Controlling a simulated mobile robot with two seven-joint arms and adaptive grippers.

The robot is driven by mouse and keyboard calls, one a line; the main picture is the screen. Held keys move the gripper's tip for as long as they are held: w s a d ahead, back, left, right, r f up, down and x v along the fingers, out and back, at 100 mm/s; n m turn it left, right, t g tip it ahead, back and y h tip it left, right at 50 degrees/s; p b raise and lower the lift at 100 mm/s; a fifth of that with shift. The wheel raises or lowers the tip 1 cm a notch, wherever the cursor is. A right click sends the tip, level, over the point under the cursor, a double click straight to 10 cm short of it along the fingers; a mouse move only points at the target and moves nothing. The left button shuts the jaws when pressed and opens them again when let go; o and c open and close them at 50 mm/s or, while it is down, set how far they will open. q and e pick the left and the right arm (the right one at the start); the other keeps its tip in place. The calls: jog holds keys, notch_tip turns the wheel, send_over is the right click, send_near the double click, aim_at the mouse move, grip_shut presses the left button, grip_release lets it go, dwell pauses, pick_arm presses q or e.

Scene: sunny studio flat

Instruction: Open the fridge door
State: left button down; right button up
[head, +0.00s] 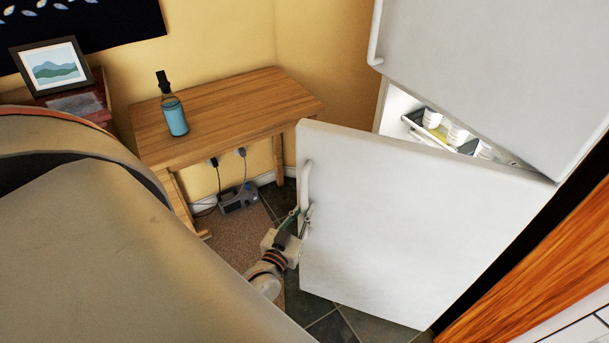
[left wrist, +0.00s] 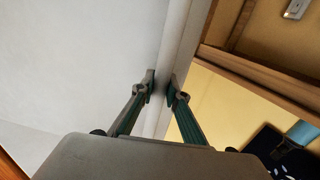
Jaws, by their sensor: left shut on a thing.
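The white fridge's lower door (head: 385,225) stands ajar in the head view, swung out towards me, with the lit interior (head: 400,108) showing above its top edge. The door carries a vertical white handle (head: 306,185) on its left edge. My left gripper (head: 304,220) is shut on the lower part of this handle. In the left wrist view its two fingers (left wrist: 161,88) close on either side of the pale handle bar (left wrist: 174,55), with the white door face (left wrist: 75,60) to the left. My right gripper is not in view.
A wooden table (head: 220,112) with a blue bottle (head: 173,115) stands behind, left of the door. A grey device (head: 238,198) with cables lies on the floor beneath. The upper fridge door (head: 490,75) is above. White containers (head: 432,119) sit inside the fridge. Dark floor tiles show below.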

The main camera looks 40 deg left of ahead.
pick_arm(q)
jog(key=c, duration=2)
grip_release()
jog(key=shift+s, duration=0.1)
jog(key=v, duration=1.2)
jog(key=d+f+m+g+h, duration=0.1)
jog(key=d+h, duration=0.1)
jog(key=d, duration=0.2)
jog(key=d+f+m+g+h, duration=0.1)
jog(key=d+f+m+h, duration=0.1)
jog(key=d, duration=0.1)
jog(key=d+f+m+g+h, duration=0.2)
jog(key=d, duration=0.2)
jog(key=shift+w+d, duration=0.2)
jog(key=shift+d, duration=0.1)
jog(key=s+d+f+m+g, duration=0.1)
jog(key=s+d+f+m+g+h, duration=0.1)
jog(key=d, duration=0.1)
jog(key=shift+s, duration=0.35)
jog(key=c, duration=0.4)
jog(key=shift+s+d+f+g, duration=0.1)
jog(key=shift+s+f+g, duration=0.05)
jog(key=shift+g, duration=0.15)
grip_shut()
